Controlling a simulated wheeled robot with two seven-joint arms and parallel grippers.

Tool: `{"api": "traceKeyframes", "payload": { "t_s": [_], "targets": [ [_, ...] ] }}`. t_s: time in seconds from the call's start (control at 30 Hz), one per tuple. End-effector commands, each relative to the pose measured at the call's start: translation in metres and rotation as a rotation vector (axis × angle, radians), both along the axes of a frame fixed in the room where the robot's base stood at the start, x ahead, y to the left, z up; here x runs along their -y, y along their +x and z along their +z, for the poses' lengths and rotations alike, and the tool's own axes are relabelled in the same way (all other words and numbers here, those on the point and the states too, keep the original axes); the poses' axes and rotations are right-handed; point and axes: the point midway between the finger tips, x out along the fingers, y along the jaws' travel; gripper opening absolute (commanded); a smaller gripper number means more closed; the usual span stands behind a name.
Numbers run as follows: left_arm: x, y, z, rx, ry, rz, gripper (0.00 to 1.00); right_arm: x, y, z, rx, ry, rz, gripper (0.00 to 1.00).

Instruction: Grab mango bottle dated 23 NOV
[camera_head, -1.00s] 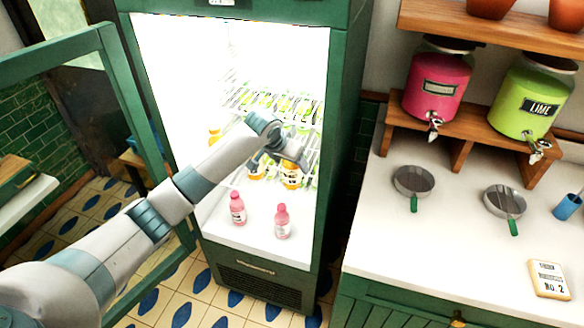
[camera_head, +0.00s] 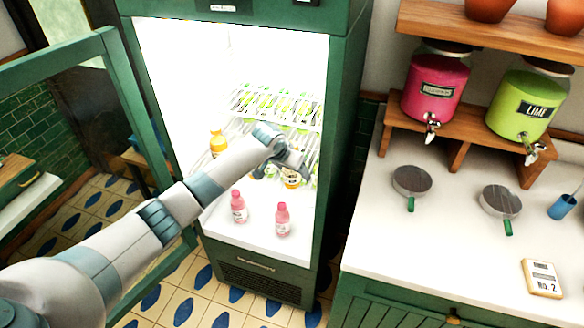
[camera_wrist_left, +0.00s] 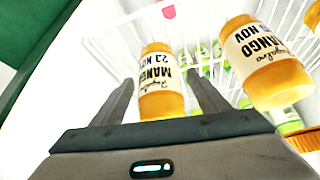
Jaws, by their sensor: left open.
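My left gripper (camera_head: 280,174) is open inside the lit fridge, among orange mango bottles. In the left wrist view, a mango bottle labelled 23 NOV (camera_wrist_left: 161,88) shows between the two open fingers (camera_wrist_left: 165,92), not gripped. Its label reads upside down in this view. A second mango bottle (camera_wrist_left: 268,62) stands to the right, outside the fingers; its label shows NOV, but the day number is not readable. My right gripper is not in view.
Two pink bottles (camera_head: 238,207) (camera_head: 282,219) stand at the front of the fridge. Green-labelled bottles (camera_head: 270,103) fill a wire shelf behind. The open fridge door (camera_head: 112,120) is at left.

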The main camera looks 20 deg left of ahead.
Motion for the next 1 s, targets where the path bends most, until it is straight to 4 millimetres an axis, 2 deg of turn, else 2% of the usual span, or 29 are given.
{"api": "traceKeyframes", "payload": {
  "t_s": [0.2,0.27,0.43,0.47,0.77,1.0],
  "targets": [
    [0.000,0.000,0.000,0.000,0.000,0.000,0.68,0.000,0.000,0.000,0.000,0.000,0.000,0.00],
    [0.000,0.000,0.000,0.000,0.000,0.001,0.56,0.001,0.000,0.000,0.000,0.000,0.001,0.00],
    [0.000,0.000,0.000,0.000,0.000,0.001,0.15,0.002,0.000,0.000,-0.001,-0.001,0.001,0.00],
    [0.000,0.001,0.002,0.002,-0.001,0.001,0.11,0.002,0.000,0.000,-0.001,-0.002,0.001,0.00],
    [0.000,0.001,0.002,0.002,-0.001,0.001,0.11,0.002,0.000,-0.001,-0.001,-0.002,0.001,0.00],
    [0.000,0.001,0.005,0.005,-0.002,0.001,0.11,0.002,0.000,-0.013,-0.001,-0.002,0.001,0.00]
  ]
}}
